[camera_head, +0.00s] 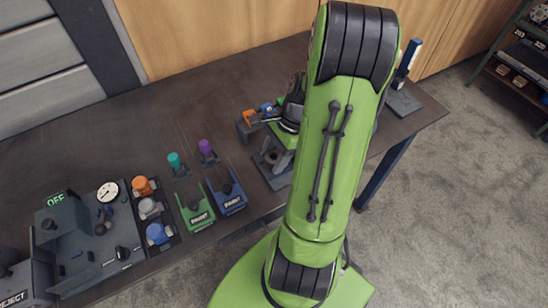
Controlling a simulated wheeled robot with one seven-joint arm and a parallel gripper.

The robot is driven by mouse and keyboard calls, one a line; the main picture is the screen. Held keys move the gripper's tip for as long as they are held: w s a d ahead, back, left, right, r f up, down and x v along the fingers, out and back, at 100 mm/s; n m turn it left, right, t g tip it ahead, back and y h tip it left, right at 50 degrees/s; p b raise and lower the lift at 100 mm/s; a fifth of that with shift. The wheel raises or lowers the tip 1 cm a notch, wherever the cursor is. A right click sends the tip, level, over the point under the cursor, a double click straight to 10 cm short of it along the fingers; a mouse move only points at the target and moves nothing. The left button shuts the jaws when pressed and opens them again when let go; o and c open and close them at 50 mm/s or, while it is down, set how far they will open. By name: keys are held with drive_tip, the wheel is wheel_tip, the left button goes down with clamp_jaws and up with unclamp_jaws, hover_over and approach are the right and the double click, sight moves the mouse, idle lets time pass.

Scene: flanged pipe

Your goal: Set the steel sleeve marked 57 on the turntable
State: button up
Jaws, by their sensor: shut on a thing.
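My gripper (279,154) is at the end of my green arm, low over a dark square plate (272,179) on the bench, and it is partly hidden by the arm. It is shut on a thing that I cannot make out. I cannot tell whether this plate is the turntable. A grey sleeve-like piece (150,208) stands in a dark rack at the left, between an orange piece (142,187) and a blue piece (157,234). No mark 57 is readable on any piece.
Green (197,218) and blue (231,202) labelled trays sit near the front edge. Teal (174,160) and purple (205,147) pieces stand behind them. An orange-and-blue fixture (250,118) is just left of my wrist. A grey station with a dial (107,192) is at far left. The back left bench is clear.

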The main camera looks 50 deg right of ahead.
wheel_tip(320, 180, up, 15)
drive_tip(key=p, duration=0.9)
drive_tip(key=shift+f, duration=0.2)
drive_tip(key=shift+d+f, duration=0.1)
